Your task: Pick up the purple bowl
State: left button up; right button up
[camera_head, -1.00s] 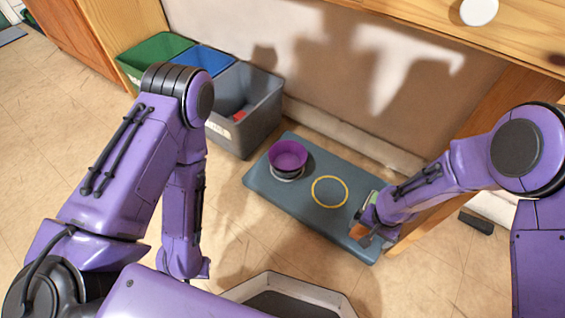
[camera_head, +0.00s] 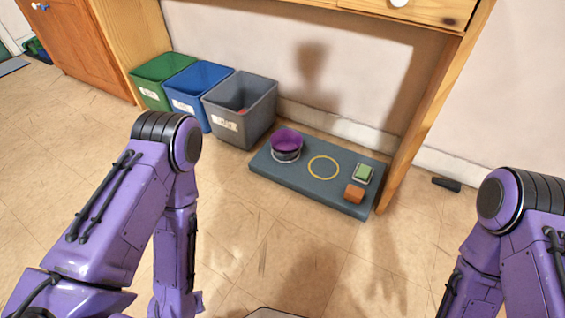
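The purple bowl (camera_head: 287,141) stands upright at the left end of a dark grey mat (camera_head: 308,185) on the floor. It rests on or in a silver, ring-like dish (camera_head: 286,157); which of the two I cannot tell. Neither gripper is near the bowl. My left arm hangs down at the left of the view, and its gripper fingers do not show. My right arm is at the lower right, and its gripper is outside the picture.
On the mat are a yellow ring (camera_head: 323,167), a green-topped block (camera_head: 363,173) and an orange block (camera_head: 354,193). Green (camera_head: 151,88), blue (camera_head: 184,101) and grey (camera_head: 230,126) bins stand left of it. A wooden desk leg (camera_head: 421,120) rises at its right. Floor in front is clear.

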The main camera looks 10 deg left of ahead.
aim_at(285, 141)
jog(key=z, duration=0.05)
jog(key=k, duration=0.7)
jog(key=u, duration=0.8)
jog(key=i, duration=1)
jog(key=z, duration=0.35)
jog(key=i, duration=0.95)
jog(key=z, duration=0.85)
